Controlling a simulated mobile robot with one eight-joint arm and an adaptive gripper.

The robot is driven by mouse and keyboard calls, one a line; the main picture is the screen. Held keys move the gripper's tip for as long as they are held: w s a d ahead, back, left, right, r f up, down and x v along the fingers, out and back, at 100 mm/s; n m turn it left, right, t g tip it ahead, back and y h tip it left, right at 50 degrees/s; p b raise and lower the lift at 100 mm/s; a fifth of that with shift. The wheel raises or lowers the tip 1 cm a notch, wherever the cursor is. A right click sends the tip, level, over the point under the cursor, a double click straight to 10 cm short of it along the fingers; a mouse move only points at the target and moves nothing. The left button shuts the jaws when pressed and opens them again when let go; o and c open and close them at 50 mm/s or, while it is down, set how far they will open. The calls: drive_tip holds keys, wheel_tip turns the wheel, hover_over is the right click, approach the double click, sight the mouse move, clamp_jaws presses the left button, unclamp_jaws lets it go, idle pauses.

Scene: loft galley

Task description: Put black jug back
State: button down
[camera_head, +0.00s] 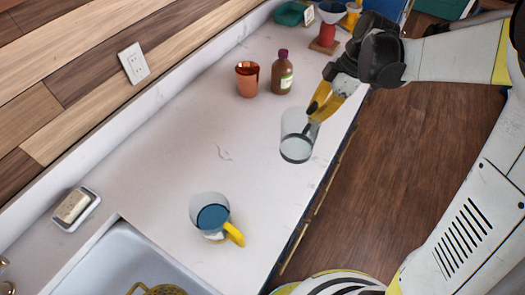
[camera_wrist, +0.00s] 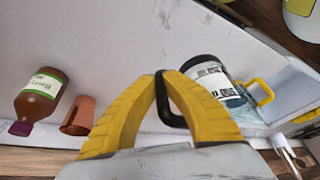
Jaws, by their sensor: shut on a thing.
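The black jug (camera_head: 296,138) is a clear, upright vessel with a dark band at its base and a black handle. It is over the white counter near its front edge; I cannot tell whether its base touches the counter. My gripper (camera_head: 314,108) is shut on its handle, with yellow fingers coming from the upper right. A second jug with a yellow handle (camera_head: 234,234) and blue contents stands apart, toward the sink.
An orange cup (camera_head: 247,80) and a brown bottle (camera_head: 282,76) stand behind the held jug. A white bowl over a red stand (camera_head: 325,40) is farther back. A soap dish (camera_head: 75,208) and sink (camera_head: 120,265) are at lower left. The counter's middle is clear.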

drive_tip(key=a+f+b, duration=0.1)
drive_tip(key=a+f, duration=0.2)
drive_tip(key=s+a+f+b, duration=0.1)
drive_tip(key=a+f+b, duration=0.1)
drive_tip(key=a+f, duration=0.2)
drive_tip(key=s+a+f+b, duration=0.1)
drive_tip(key=a+f, duration=0.2)
drive_tip(key=shift+s+a+f, duration=0.15)
drive_tip(key=shift+a+f, duration=0.1)
drive_tip(key=shift+r, duration=0.1)
drive_tip(key=c, duration=1.6)
unclamp_jaws()
